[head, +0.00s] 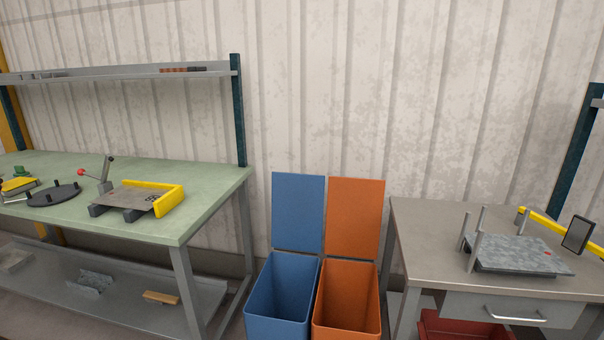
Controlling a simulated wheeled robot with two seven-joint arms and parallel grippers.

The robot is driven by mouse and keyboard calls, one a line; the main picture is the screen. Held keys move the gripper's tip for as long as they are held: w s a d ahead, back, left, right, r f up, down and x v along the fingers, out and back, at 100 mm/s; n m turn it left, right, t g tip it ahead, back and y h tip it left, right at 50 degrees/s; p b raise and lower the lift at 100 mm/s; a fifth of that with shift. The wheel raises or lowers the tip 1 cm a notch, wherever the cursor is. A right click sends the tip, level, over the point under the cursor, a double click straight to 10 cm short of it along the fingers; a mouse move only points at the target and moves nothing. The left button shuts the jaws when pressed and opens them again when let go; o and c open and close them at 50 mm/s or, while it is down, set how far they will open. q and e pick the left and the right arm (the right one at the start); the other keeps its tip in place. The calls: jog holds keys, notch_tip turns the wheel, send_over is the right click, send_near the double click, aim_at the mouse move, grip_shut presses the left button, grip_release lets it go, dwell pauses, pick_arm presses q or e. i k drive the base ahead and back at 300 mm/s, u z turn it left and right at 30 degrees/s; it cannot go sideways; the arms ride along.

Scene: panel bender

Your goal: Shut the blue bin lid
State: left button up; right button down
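The blue bin (268,324) stands on the floor between two tables, at the bottom middle of the head view. Its blue lid (298,212) is open and stands upright at the back of the bin, in front of the wall. The inside of the bin shows and looks empty, though its lowest part is cut off by the frame. Neither of my grippers shows in the head view.
An orange bin (346,326) with its lid (355,218) upright stands close beside the blue bin's right side. A green-topped bench (215,190) is at left, and a grey table (425,235) with a drawer is at right. A red container (455,328) sits under the grey table.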

aim_at(297, 199)
jog(key=z, duration=0.05)
jog(key=k, duration=0.65)
jog(key=u, duration=0.55)
jog(key=i, duration=0.6)
jog(key=u, duration=0.8)
jog(key=i, duration=1.65)
jog(key=z, duration=0.65)
